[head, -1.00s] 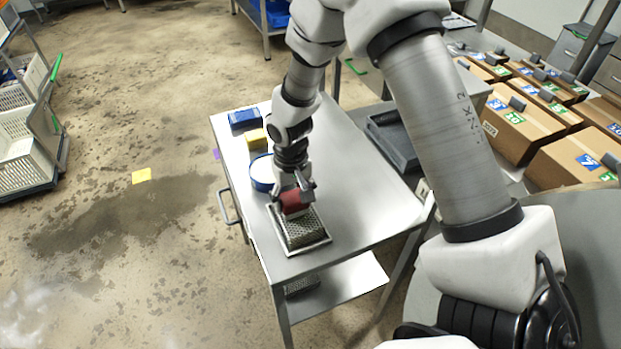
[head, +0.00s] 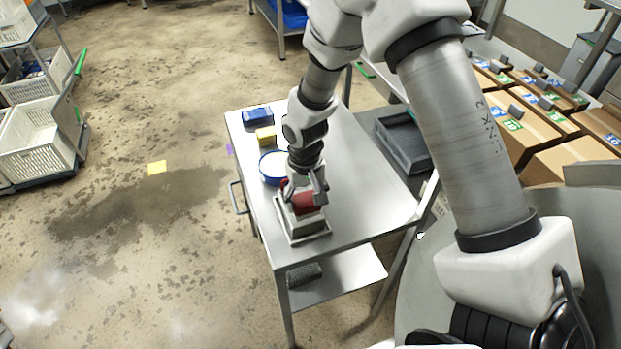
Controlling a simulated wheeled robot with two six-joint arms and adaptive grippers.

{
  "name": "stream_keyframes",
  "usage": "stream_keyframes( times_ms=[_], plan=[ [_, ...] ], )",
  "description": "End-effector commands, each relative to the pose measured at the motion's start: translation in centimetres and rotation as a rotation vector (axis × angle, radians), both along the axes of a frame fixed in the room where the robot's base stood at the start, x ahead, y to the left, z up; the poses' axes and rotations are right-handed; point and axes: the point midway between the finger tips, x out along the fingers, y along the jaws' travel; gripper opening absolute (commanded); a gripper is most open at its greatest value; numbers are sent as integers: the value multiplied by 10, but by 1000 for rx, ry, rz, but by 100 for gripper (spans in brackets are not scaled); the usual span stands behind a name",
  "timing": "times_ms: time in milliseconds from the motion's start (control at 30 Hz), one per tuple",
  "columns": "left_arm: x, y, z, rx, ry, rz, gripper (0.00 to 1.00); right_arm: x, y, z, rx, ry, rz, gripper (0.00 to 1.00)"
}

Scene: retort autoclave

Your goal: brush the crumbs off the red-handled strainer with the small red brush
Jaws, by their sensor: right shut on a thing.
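My right gripper (head: 306,190) is shut on the small red brush (head: 305,203) and holds it low over a shallow metal tray (head: 311,240) on the cart top. A pale strip under the red body looks like its bristles. A greyish-green piece (head: 311,226), probably the strainer, lies in the tray below the brush; the brush and gripper hide much of it. I cannot tell whether the bristles touch it. A small red bit (head: 284,184) shows left of the gripper; I cannot tell what it belongs to. Crumbs are too small to make out. My left gripper is out of view.
Behind the tray on the metal cart (head: 365,200) are a blue-rimmed white bowl (head: 268,168), a yellow block (head: 265,137) and a blue box (head: 257,116). The cart top's right side is clear. A grey bin (head: 405,142) and cardboard boxes (head: 520,125) stand to the right.

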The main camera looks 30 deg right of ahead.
Motion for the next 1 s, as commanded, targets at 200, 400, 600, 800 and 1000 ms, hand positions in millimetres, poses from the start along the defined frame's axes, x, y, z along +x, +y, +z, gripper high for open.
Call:
stream_keyframes(
  times_ms=[200, 400, 600, 800, 1000],
  plan=[
    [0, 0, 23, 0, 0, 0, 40, 1, 1, 25, 0, -1, 1, 30],
    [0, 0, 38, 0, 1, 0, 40, 2, 2, 41, 0, -1, 3, 30],
    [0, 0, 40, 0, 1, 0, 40, 2, 2, 44, 0, 0, 3, 30],
    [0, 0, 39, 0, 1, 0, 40, 2, 2, 43, 0, -1, 3, 30],
    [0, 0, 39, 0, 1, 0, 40, 2, 2, 43, 0, -1, 2, 30]
  ],
)
